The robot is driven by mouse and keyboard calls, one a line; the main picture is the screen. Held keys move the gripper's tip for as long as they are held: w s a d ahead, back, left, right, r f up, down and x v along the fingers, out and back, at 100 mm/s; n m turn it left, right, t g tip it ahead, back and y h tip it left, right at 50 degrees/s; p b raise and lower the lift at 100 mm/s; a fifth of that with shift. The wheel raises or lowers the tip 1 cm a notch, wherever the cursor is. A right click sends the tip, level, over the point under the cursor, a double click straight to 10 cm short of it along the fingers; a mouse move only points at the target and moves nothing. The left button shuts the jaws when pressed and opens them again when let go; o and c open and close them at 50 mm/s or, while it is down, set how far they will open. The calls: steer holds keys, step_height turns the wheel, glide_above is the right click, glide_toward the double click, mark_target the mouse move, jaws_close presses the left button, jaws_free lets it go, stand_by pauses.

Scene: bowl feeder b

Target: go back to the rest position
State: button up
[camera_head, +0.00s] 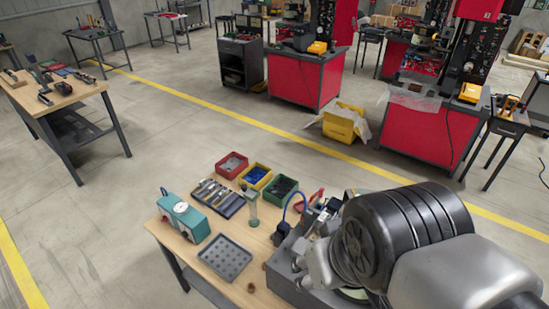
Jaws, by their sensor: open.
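My arm (430,245) reaches in from the lower right, with a dark ribbed joint and a grey link. It covers the right part of the near workbench (262,292). I cannot make out my gripper's fingers; the arm's own bulk hides that end. A grey machine (285,275), partly hidden by the arm, stands on the bench.
On the bench are red (232,165), yellow (256,177) and green (283,190) bins, a tool tray (217,197), a teal gauge box (184,217) and a grey perforated tray (225,258). Red machine cabinets (305,82) stand behind.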

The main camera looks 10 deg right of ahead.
steer(key=shift+s+a+f, duration=0.1)
steer(key=shift+a, duration=0.05)
steer(key=shift+f, duration=0.15)
step_height(320, 180, down, 21)
steer(key=b, duration=2.1)
steer(key=shift+f+b, duration=0.15)
steer(key=shift+b, duration=0.15)
